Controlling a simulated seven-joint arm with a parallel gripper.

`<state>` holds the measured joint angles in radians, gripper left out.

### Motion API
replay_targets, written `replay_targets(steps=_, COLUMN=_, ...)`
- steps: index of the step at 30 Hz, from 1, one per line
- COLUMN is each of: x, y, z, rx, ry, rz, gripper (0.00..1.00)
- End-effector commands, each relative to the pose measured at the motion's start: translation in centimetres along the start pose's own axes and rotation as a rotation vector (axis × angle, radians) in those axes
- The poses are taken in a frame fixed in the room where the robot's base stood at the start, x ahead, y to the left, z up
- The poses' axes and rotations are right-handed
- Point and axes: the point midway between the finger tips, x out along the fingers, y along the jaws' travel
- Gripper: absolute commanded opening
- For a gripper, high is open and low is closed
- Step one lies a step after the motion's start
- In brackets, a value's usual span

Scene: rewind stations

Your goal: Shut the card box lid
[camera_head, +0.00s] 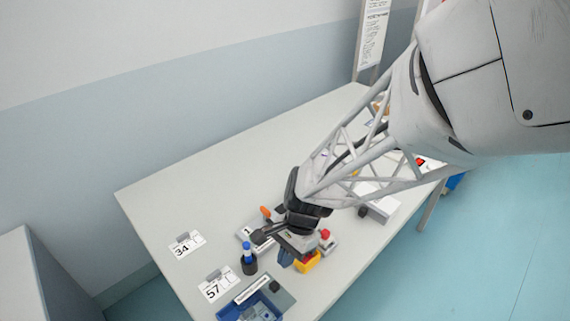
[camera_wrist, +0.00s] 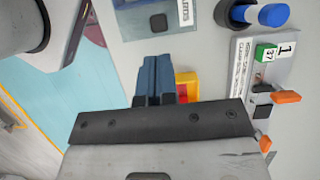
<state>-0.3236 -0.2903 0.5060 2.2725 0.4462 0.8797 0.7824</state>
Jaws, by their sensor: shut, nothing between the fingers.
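The card box (camera_head: 232,312) is a blue open-topped box at the table's near edge, cut off by the bottom of the head view. Pale cards show inside it. Its lid (camera_head: 286,298) is a grey see-through panel with a dark knob, at the box's right side, leaving part of the inside uncovered. In the wrist view the lid (camera_wrist: 185,22) and its dark knob (camera_wrist: 158,22) show at the top, ahead of the fingers. My gripper (camera_head: 286,260) has blue fingers, shut and empty, above the table behind the lid. It also shows in the wrist view (camera_wrist: 152,62), apart from the knob.
A yellow bin with red contents (camera_head: 308,262) is right beside my fingers. A red-topped device (camera_head: 326,238) stands behind it. A blue-and-black stamp (camera_head: 248,258) stands left. Cards marked 34 (camera_head: 186,244) and 57 (camera_head: 218,284) lie on the left. The back-left tabletop is clear.

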Motion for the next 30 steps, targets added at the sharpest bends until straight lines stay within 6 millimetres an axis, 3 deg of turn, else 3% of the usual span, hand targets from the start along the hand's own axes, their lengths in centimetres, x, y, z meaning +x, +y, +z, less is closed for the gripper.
replay_targets(steps=3, x=-1.9, y=0.0, z=0.0, rx=0.001, ry=0.001, rz=-0.003, gripper=0.0)
replay_targets(steps=9, x=-3.7, y=0.0, z=0.0, rx=0.0, ry=0.0, rz=0.0, gripper=0.0)
replay_targets(steps=30, x=-5.4, y=0.6, z=-0.1, rx=-0.032, ry=0.019, rz=-0.012, gripper=0.0)
